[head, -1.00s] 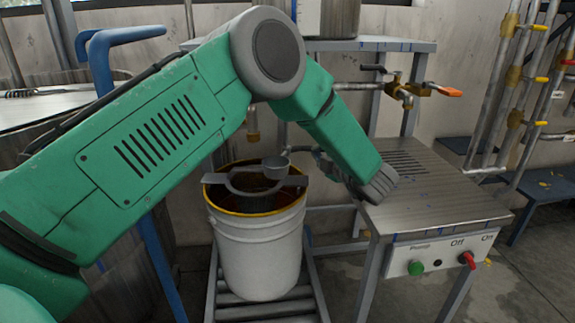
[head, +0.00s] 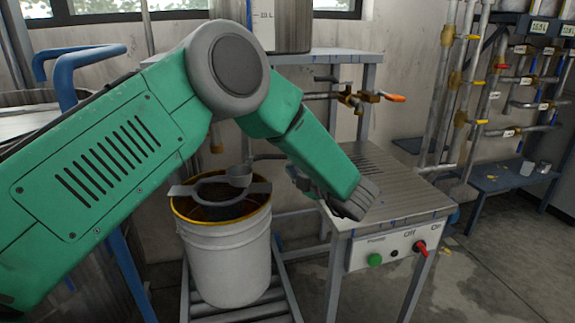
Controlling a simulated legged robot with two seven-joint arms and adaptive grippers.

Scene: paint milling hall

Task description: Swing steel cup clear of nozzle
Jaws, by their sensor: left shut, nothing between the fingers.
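The small steel cup (head: 239,175) hangs over the mouth of a white bucket (head: 228,255), toward its back right. A brass-coloured nozzle end (head: 216,147) shows above the bucket, up and left of the cup; its upper part is hidden behind my arm. I cannot tell their spacing in depth. My left arm reaches across from the left. Its gripper (head: 300,183) is right of the cup, apart from it, mostly hidden by my own forearm and wrist; it is shut and empty. My right gripper is not in view.
A grey flat bracket (head: 258,187) spans the bucket's rim. The bucket stands on a roller track (head: 245,312). A metal table (head: 410,200) with a pump switch panel (head: 395,247) stands close on the right. Valve pipes (head: 455,90) rise behind.

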